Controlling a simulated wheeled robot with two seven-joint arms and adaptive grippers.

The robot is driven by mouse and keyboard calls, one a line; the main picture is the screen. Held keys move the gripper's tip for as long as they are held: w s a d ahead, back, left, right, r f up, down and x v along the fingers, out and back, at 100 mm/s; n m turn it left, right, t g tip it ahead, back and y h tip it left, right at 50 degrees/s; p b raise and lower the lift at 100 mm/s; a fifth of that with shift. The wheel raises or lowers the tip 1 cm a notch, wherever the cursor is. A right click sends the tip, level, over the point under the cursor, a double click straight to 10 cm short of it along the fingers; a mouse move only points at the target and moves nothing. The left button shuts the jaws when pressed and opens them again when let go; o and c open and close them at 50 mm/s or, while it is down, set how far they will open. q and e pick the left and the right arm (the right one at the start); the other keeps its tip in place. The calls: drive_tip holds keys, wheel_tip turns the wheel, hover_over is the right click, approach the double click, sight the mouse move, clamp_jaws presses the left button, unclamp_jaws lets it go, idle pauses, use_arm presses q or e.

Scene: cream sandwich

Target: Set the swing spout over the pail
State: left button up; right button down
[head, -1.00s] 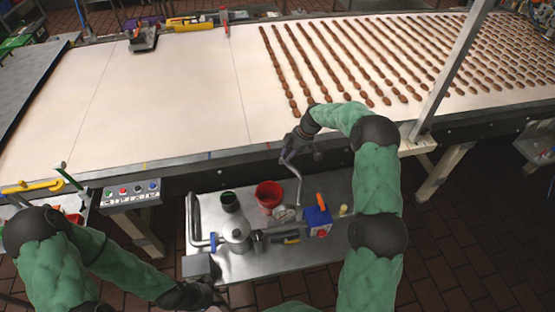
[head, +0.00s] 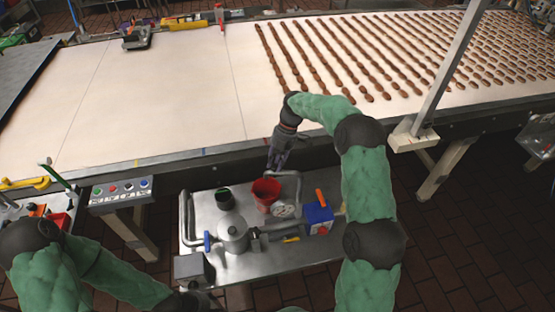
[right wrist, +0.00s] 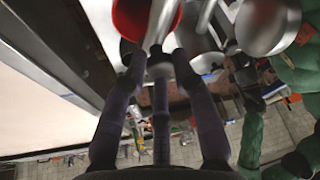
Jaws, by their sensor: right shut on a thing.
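The red pail (head: 265,190) stands upright on the metal cart; it also shows at the top of the right wrist view (right wrist: 132,18). The swing spout, a grey metal pipe (head: 288,174), bends beside the pail. In the right wrist view the pipe (right wrist: 163,18) passes in front of the pail's right part. My right gripper (head: 277,162) is shut on the spout just above and behind the pail; its fingers (right wrist: 160,65) hide part of the pipe. The spout's outlet is not clear. My left gripper (head: 200,299) is low at the cart's front left, its fingers unclear.
A dark cup (head: 224,199), a lidded metal pot (head: 233,234), a dial (head: 284,210) and a blue box (head: 319,217) crowd the cart (head: 262,260). The conveyor (head: 170,110) edge runs close behind my right gripper. The cart's front right has bare space.

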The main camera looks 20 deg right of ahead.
drive_tip(key=shift+s+a+r+n, duration=0.1)
drive_tip(key=shift+s+a+n, duration=0.35)
drive_tip(key=shift+n, duration=0.45)
drive_tip(key=shift+s+d, duration=0.1)
drive_tip(key=shift+s, duration=0.05)
drive_tip(key=c, duration=1)
unclamp_jaws()
drive_tip(key=shift+o, duration=0.2)
drive_tip(key=v, duration=1.2)
drive_tip(key=shift+g, duration=0.3)
